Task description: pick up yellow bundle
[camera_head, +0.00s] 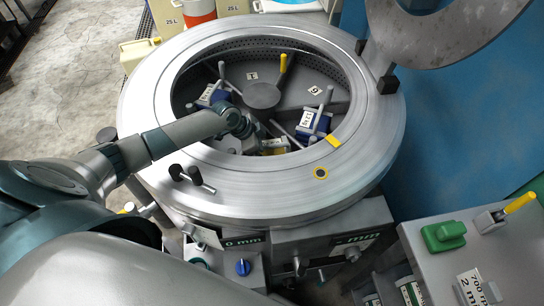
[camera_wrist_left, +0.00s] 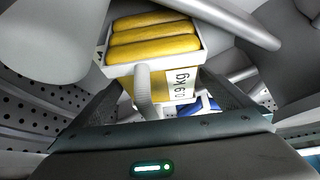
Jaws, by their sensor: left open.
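The yellow bundle (camera_head: 274,146) lies low inside the round drum (camera_head: 152,152), near its front inner wall, partly hidden by my left gripper (camera_head: 258,142). In the left wrist view the bundle (camera_wrist_left: 152,40) shows as several yellow rolls in a white holder with a "0.9 kg" label. My left gripper (camera_wrist_left: 160,88) is open there, one dark finger on each side of the bundle's lower part. A ribbed grey rod stands in front of the bundle. I cannot tell whether the fingers touch it. My right gripper is not in view.
Two blue bundles with white labels, a left one (camera_head: 213,95) and a right one (camera_head: 314,123), lie in the drum among grey rods. A grey hub (camera_head: 262,95) stands in the middle. The raised lid (camera_head: 440,35) is at upper right. A control panel (camera_head: 485,255) is at lower right.

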